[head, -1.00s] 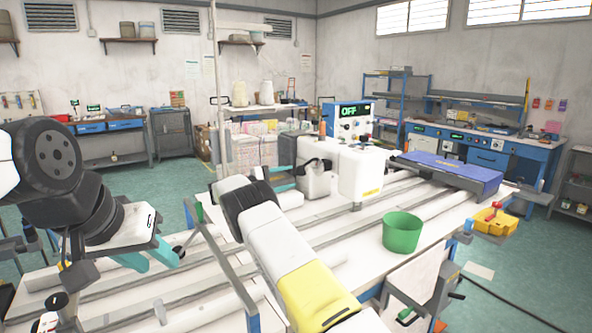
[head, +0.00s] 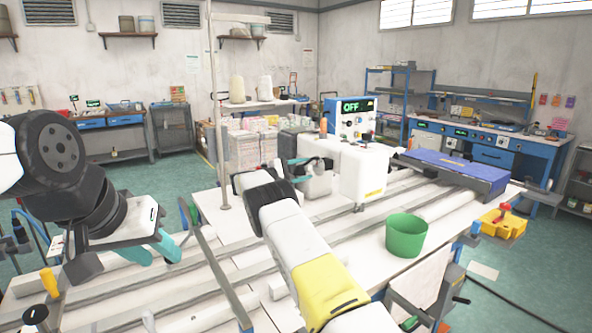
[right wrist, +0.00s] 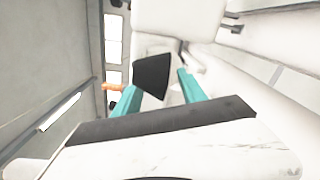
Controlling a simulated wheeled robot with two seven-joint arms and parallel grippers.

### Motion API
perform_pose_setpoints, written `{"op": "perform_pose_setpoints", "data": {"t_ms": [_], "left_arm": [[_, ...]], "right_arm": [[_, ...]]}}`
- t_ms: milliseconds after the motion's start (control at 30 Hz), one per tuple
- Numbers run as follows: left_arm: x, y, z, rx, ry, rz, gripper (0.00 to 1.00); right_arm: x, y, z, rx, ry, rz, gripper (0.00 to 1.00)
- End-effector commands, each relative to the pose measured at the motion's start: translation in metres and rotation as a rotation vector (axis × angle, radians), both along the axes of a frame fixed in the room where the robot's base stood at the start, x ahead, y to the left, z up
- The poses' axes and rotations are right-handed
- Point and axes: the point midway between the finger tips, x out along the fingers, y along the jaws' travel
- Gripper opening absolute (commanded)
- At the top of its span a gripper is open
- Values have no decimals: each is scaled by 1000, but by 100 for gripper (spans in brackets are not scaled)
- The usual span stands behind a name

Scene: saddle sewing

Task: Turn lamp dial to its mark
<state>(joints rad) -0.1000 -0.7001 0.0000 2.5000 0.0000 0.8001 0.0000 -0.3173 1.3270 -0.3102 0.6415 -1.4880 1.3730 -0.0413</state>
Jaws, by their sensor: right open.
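The white sewing machine (head: 362,172) stands on the long table beyond my right arm. My right gripper (head: 300,171) is at its left end, with teal fingers partly hidden by my own wrist. In the right wrist view the right gripper (right wrist: 158,92) is open. A black tapered part (right wrist: 153,77) shows between its fingertips against the white machine body (right wrist: 165,25); I cannot tell whether they touch. I cannot make out the lamp dial or its mark. My left gripper (head: 150,252) is open and empty at the left, above the table's near left part.
A control box (head: 348,118) with a green OFF display and several knobs stands behind the machine. A green bucket (head: 406,238) and a blue case (head: 455,172) are on the table at right. A thin upright pole (head: 216,110) stands behind.

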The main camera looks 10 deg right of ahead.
Motion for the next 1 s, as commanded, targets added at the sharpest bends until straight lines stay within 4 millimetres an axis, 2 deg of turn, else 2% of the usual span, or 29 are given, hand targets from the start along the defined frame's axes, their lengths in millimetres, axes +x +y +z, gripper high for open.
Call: {"op": "perform_pose_setpoints", "data": {"t_ms": [100, 400, 600, 667, 1000], "left_arm": [[0, 0, 0, 0, 0, 0, 36], [0, 0, 0, 0, 0, 0, 36], [0, 0, 0, 0, 0, 0, 36], [0, 0, 0, 0, 0, 0, 36], [0, 0, 0, 0, 0, 0, 36]], "right_arm": [[3, -9, 0, 0, -1, -1, 49], [4, -11, 0, 0, -1, 0, 49], [4, -11, 0, 0, -1, 0, 9], [4, -11, 0, 0, 0, 0, 0], [4, -11, 0, -44, 108, 0, 0]]}}
